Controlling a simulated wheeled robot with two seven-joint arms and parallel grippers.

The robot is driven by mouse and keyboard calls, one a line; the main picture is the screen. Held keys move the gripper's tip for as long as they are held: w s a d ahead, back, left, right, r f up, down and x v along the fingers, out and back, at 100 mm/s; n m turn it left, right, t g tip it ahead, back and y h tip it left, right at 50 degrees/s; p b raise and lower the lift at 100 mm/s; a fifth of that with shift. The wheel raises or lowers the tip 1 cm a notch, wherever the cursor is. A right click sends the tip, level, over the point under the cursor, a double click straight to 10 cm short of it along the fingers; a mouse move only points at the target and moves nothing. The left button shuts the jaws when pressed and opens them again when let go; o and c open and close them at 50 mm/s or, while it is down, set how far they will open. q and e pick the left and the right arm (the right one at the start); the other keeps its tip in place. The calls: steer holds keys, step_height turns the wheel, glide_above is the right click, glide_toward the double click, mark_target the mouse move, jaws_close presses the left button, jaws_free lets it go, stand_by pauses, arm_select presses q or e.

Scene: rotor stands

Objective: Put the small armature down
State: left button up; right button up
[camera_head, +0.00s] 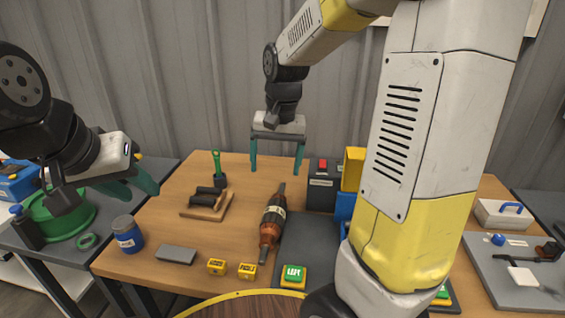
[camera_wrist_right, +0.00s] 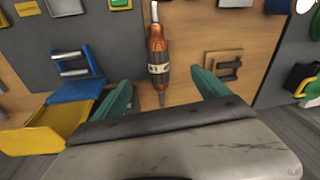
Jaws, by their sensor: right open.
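The small armature (camera_head: 273,222), copper-brown with a pale label band and a metal shaft at each end, lies on the wooden table along the left edge of a dark grey mat (camera_head: 308,238). My right gripper (camera_head: 276,169) is open and empty, raised above the table behind the armature. In the right wrist view the armature (camera_wrist_right: 158,58) lies ahead, between the open teal fingers and apart from them. My left gripper (camera_head: 136,183) hangs at the left above the table edge; its fingers overlap, so its opening is unclear.
A wooden cradle with black supports (camera_head: 207,203) stands left of the armature. A blue jar (camera_head: 127,234), a grey block (camera_head: 176,255), yellow blocks (camera_head: 216,267) and a green button (camera_head: 293,274) line the front. A blue and yellow fixture (camera_head: 352,168) is partly hidden behind my right arm.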

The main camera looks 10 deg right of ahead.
steer(key=s+d+r+n+t+y, duration=0.1)
steer(key=s+r+n+t, duration=0.2)
steer(key=s+r, duration=0.4)
steer(key=s+t, duration=0.1)
steer(key=s, duration=0.7)
steer(key=shift+r+t, duration=0.4)
steer(key=shift+o, duration=0.3)
steer(key=shift+w+d, duration=0.1)
